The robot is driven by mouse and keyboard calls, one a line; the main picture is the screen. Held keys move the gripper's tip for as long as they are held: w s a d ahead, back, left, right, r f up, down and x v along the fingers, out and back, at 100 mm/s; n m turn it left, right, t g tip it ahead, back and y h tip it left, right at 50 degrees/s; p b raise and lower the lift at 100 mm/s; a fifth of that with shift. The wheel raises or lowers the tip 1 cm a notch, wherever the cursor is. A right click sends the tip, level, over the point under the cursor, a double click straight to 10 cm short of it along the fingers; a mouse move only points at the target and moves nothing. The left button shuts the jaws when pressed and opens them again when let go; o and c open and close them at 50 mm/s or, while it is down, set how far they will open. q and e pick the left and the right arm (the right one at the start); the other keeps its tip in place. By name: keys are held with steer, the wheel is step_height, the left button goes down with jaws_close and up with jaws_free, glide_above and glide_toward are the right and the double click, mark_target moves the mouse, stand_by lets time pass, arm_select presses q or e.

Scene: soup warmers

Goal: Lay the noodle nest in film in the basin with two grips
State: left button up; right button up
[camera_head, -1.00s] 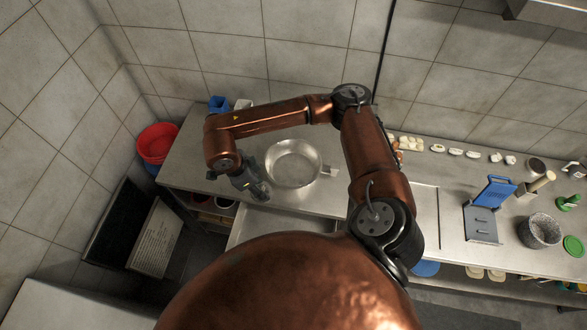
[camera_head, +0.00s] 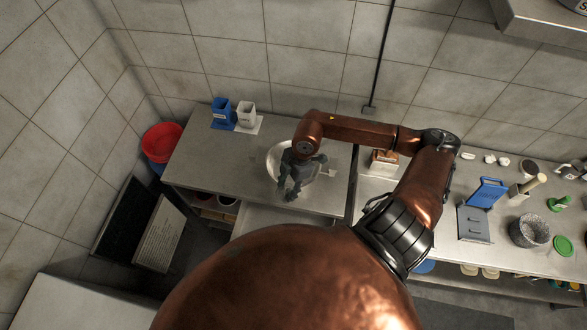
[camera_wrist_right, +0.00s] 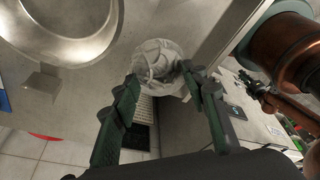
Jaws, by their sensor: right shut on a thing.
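The basin is a round steel bowl (camera_head: 273,158) set on the steel counter; my right gripper partly covers it in the head view. Its rim and inner wall also show at the top left of the right wrist view (camera_wrist_right: 62,45). My right gripper (camera_head: 289,194) points down over the basin's near side. In the wrist view (camera_wrist_right: 158,76) its fingers are shut on the noodle nest in film (camera_wrist_right: 160,58), a pale, crinkled, see-through bundle. There the bundle appears apart from the basin, to its right. In the head view I cannot make out the bundle. My left gripper is not in view.
A blue container (camera_head: 221,110) and a white container (camera_head: 246,114) stand at the back left of the counter (camera_head: 205,155). A red tub (camera_head: 161,142) is beyond its left end. On the right are a blue-handled press (camera_head: 487,192) and a speckled pot (camera_head: 529,231).

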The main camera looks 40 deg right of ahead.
steer(key=m, duration=0.1)
steer(key=s+d+m, duration=0.1)
steer(key=m, duration=0.1)
steer(key=shift+d+f+t, duration=0.1)
steer(key=shift+t, duration=0.3)
steer(key=shift+d+f+m+h, duration=0.1)
steer(key=shift+d+m+h, duration=0.25)
steer(key=shift+m, duration=0.65)
steer(key=w+d+f, duration=0.2)
steer(key=w+f, duration=0.1)
steer(key=w+d+f+p, duration=0.1)
steer(key=w+d+f, duration=0.1)
steer(key=w+d, duration=0.1)
steer(key=w+d+f+p, duration=0.1)
steer(key=w+d+f, duration=0.2)
steer(key=w, duration=0.1)
steer(key=shift+f, duration=0.35)
steer(key=shift+w+d+f, duration=0.25)
steer(key=shift+w+f, duration=0.1)
steer(key=shift+f, duration=0.15)
steer(key=shift+w+d+f+p, duration=0.1)
steer(key=shift+f+p, duration=0.4)
steer(key=shift+f, duration=1.2)
steer(key=o, duration=1.2)
steer(key=shift+r, duration=0.1)
